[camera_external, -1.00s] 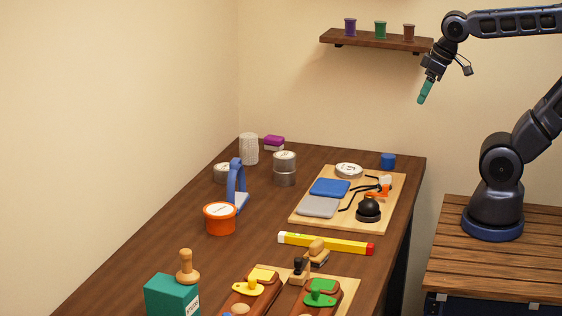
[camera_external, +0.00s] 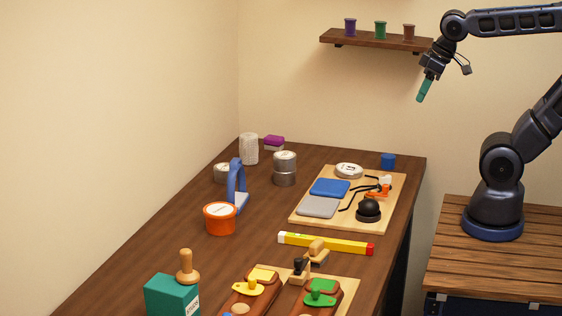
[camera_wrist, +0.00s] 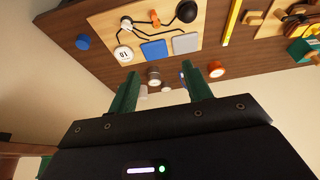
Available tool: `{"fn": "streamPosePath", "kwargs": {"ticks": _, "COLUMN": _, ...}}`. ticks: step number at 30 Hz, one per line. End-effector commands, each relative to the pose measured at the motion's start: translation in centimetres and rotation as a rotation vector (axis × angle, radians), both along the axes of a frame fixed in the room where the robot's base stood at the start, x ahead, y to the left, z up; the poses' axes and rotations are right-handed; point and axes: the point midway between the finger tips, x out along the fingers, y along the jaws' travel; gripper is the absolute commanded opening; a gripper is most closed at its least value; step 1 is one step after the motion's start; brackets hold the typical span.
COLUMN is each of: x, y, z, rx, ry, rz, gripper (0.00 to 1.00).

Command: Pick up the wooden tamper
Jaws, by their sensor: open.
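The wooden tamper (camera_external: 187,266), with a round knob and a wide round foot, stands upright on a teal box (camera_external: 171,294) at the table's front left. The box also shows at the right edge of the wrist view (camera_wrist: 301,50), with what looks like the tamper's light wood (camera_wrist: 315,59) beside it. My gripper (camera_external: 423,92) hangs in the air beyond the table's right side, below the wall shelf and far from the tamper. In the wrist view my gripper (camera_wrist: 160,69) has its two green fingers apart, with nothing between them held.
A pale board (camera_external: 390,215) holds pads, a black knob and cords. A yellow level (camera_external: 325,244), an orange tub (camera_external: 221,218), a blue upright piece (camera_external: 236,185) and metal tins (camera_external: 285,168) stand on the table. Wooden pieces with coloured parts (camera_external: 320,298) lie near the front.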

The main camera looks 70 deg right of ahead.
Motion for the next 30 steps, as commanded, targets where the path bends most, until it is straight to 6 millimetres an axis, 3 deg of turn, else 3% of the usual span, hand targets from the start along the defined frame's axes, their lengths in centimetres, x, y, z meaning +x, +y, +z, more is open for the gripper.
{"fn": "streamPosePath", "kwargs": {"ticks": 5, "x": 3.4, "y": 1.4, "z": 1.6, "rx": -0.001, "ry": -0.004, "rz": 0.048, "gripper": 0.49}}
{"fn": "streamPosePath", "kwargs": {"ticks": 14, "x": 12.2, "y": 6.4, "z": 4.5, "rx": 0.001, "ry": -0.022, "rz": 0.164, "gripper": 0.49}}
{"fn": "streamPosePath", "kwargs": {"ticks": 23, "x": 20.6, "y": 13.9, "z": 5.5, "rx": 0.003, "ry": -0.039, "rz": 0.282, "gripper": 0.49}}
{"fn": "streamPosePath", "kwargs": {"ticks": 30, "x": 26.6, "y": 21.4, "z": 4.9, "rx": 0.008, "ry": -0.051, "rz": 0.375, "gripper": 0.49}}
